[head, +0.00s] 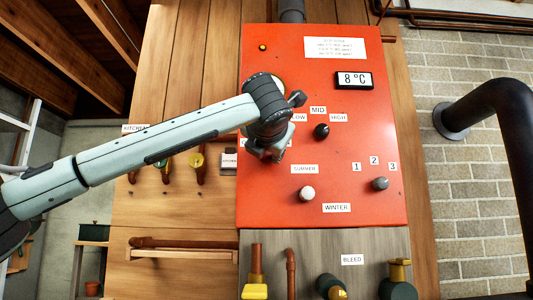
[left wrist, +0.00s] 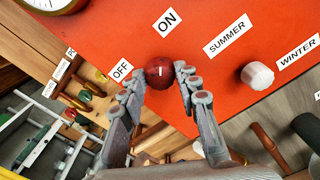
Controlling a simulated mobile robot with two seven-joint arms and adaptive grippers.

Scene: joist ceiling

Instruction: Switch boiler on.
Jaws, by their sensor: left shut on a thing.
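The orange-red boiler panel (head: 360,120) fills the middle of the head view. My left gripper (head: 268,155) is at the panel's left side and covers the switch there. In the left wrist view, my left gripper (left wrist: 163,90) has its fingers on both sides of a round red knob (left wrist: 158,72) and is shut on it. The knob has a short white mark. An OFF label (left wrist: 122,70) is left of the knob and an ON label (left wrist: 166,21) above it. My right gripper is not in view.
A black LOW-MID-HIGH knob (head: 321,131), a white SUMMER/WINTER knob (head: 306,193) and a grey numbered knob (head: 380,184) are nearby. The display (head: 353,80) reads 8 °C. A thick black pipe (head: 500,100) is at right. Valves and pipes are below the panel.

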